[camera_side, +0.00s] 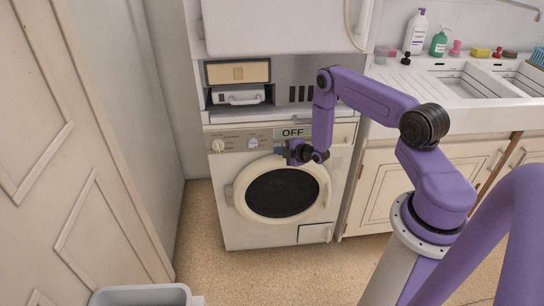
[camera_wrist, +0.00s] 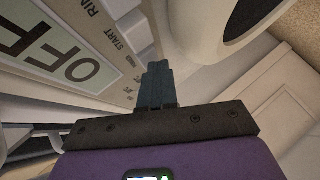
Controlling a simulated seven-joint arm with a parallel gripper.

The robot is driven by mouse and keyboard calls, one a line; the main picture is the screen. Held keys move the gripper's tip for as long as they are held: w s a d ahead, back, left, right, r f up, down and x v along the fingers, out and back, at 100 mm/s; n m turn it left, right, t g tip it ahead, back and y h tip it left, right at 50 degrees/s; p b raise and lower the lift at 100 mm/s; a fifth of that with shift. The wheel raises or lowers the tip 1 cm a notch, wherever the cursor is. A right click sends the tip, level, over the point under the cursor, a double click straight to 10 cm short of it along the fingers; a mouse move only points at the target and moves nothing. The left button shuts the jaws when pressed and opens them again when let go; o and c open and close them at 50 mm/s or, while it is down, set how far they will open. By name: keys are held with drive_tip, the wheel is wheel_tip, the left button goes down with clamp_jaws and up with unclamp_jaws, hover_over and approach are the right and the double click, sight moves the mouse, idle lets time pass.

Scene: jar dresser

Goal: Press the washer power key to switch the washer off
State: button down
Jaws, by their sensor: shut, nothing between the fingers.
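The white washer (camera_side: 235,170) stands below a cabinet in the side view, with a round dark door. Its display (camera_side: 292,132) reads OFF; the same display (camera_wrist: 62,55) shows large and tilted in the wrist view. My gripper (camera_side: 279,151) is shut and empty, just below the display and above the door. In the wrist view its fingers (camera_wrist: 155,82) point towards the control panel (camera_wrist: 110,20). Small labels, one reading START, lie near them. I cannot make out which key is the power key, nor whether the fingertips touch the panel.
Two knobs (camera_side: 218,146) sit on the panel's left side. The door rim (camera_side: 236,200) bulges out below my gripper. A sink counter (camera_side: 440,110) with bottles is to the right. A grey bin (camera_side: 140,293) stands at the front left. The floor before the washer is clear.

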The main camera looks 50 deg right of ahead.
drive_tip(key=s+a, duration=0.4)
drive_tip(key=shift+s+a, duration=0.15)
drive_tip(key=shift+a, duration=0.05)
idle(0.3)
drive_tip(key=w+a+r+g+y, duration=0.1)
drive_tip(key=a+r+g+y, duration=0.1)
drive_tip(key=a+r, duration=0.5)
drive_tip(key=w+a+r+g+y, duration=0.2)
drive_tip(key=a+r, duration=0.2)
drive_tip(key=a, duration=0.6)
drive_tip(key=s+a+r+g, duration=0.4)
drive_tip(key=s+a+r, duration=0.6)
drive_tip(key=s, duration=0.2)
drive_tip(key=s+d+r+g, duration=0.1)
drive_tip(key=s+r, duration=0.2)
drive_tip(key=s, duration=0.5)
drive_tip(key=s+d+r+g+h, duration=0.1)
drive_tip(key=s+r, duration=0.3)
drive_tip(key=s, duration=0.5)
drive_tip(key=s+d+r+g+h, duration=0.1)
drive_tip(key=s+r, duration=0.3)
drive_tip(key=s, duration=0.4)
drive_tip(key=shift+s+d+m+g, duration=0.15)
drive_tip(key=shift+d+m+g, duration=0.15)
drive_tip(key=shift+d+g, duration=0.6)
drive_tip(key=shift+r, duration=0.1)
